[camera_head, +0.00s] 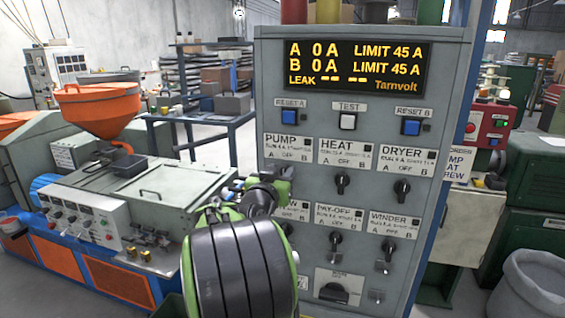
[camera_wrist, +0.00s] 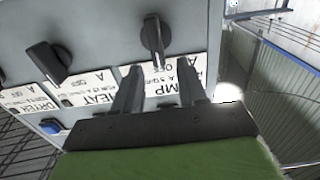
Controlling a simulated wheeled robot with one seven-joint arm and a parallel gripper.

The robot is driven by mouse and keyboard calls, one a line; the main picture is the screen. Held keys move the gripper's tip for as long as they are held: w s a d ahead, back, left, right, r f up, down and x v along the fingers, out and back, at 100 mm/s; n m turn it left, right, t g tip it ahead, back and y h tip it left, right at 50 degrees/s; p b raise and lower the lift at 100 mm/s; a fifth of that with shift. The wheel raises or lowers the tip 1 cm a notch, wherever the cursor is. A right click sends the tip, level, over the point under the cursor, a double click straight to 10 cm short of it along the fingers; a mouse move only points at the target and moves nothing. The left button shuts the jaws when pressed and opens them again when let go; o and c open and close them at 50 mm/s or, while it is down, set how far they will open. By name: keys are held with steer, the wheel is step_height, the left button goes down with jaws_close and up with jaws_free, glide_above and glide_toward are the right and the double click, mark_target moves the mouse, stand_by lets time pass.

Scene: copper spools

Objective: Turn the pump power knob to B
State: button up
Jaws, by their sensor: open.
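The pump power knob (camera_wrist: 154,36) is a dark lever knob on the grey panel, beside the PUMP label (camera_wrist: 163,88) in the wrist view. Its handle points roughly towards the label's middle, where OFF is printed. My gripper (camera_wrist: 160,66) is open, its two fingers spread either side of the handle's near end. I cannot tell whether they touch it or how deep they reach. In the head view my gripper (camera_head: 276,182) is in front of the panel below the PUMP label (camera_head: 287,147) and hides the pump knob. The display (camera_head: 355,67) reads 0 A for A and B.
The heat knob (camera_head: 342,183) and dryer knob (camera_head: 402,190) sit to the right, with the heat knob (camera_wrist: 47,62) also in the wrist view. Pay-off (camera_head: 335,243) and winder (camera_head: 388,247) knobs are below. An extruder with an orange hopper (camera_head: 100,108) stands left.

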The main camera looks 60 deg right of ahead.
steer(key=d, duration=0.2)
steer(key=shift+w+d+p, duration=0.2)
steer(key=shift+d+p, duration=0.1)
steer(key=shift+d, duration=0.1)
jaws_close()
steer(key=shift+a+f+b, duration=0.1)
steer(key=shift+f+b, duration=0.05)
steer(key=shift+b, duration=0.5)
steer(key=shift+s+f+m+b, duration=0.15)
steer(key=shift+m+b, duration=0.55)
steer(key=shift+b, duration=0.4)
steer(key=m+b, duration=0.2)
steer(key=b, duration=0.1)
steer(key=s+m+b, duration=0.1)
steer(key=m+b, duration=0.2)
steer(key=b, duration=0.1)
steer(key=m+b, duration=0.2)
steer(key=b, duration=0.1)
steer(key=shift+s+f+b, duration=0.15)
steer(key=shift+s+b, duration=0.1)
steer(key=shift+b, duration=0.05)
steer(key=shift+m, duration=0.4)
